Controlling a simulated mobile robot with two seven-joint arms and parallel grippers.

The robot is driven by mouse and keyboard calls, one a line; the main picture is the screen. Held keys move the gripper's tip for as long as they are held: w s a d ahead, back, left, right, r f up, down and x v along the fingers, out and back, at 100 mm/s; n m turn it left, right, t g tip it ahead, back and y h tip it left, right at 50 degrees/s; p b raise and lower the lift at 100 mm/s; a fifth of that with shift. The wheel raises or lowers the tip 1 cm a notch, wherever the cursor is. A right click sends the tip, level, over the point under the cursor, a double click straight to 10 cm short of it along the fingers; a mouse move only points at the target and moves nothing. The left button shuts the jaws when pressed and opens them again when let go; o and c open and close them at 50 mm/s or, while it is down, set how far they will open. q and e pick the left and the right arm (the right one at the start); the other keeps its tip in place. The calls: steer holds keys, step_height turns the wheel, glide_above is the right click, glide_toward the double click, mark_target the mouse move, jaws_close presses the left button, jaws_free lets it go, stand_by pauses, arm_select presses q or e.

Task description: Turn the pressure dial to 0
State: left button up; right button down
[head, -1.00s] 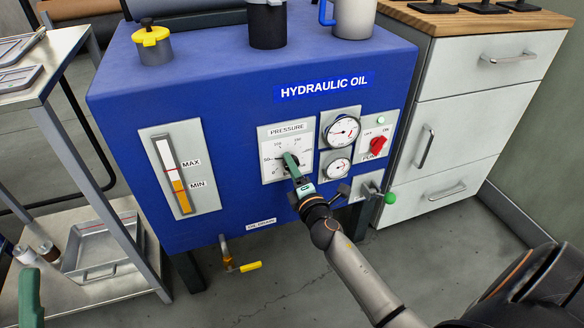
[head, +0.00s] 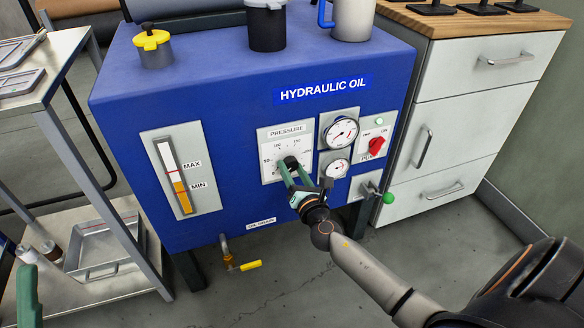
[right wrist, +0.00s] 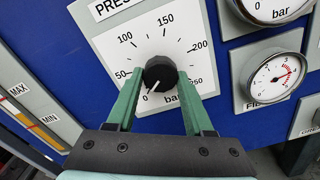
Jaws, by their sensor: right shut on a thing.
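The pressure dial is a black knob (right wrist: 160,71) on a white scale plate (head: 271,144) marked 0 to 250 bar, on the front of the blue hydraulic oil tank. In the right wrist view its white pointer mark points down-left, at or very close to the 0. My right gripper (head: 288,163) is shut on the knob, with one green finger on each side of it; it also fills the lower right wrist view (right wrist: 160,85). A green part of my left gripper (head: 27,292) shows at the lower left edge; its jaws cannot be made out.
Two round gauges (head: 340,133) and a red pump switch (head: 376,146) sit right of the dial. A green-knobbed lever (head: 388,198) is below them, close to my right wrist. A metal cart (head: 130,235) stands left, white drawers (head: 470,100) right.

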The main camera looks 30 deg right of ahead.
steer(key=shift+r+n, duration=0.15)
steer(key=shift+n, duration=0.85)
steer(key=shift+c, duration=1.5)
jaws_free()
steer(key=p+v, duration=0.1)
steer(key=v, duration=1.1)
steer(key=shift+s, duration=0.25)
steer(key=shift+a, duration=0.1)
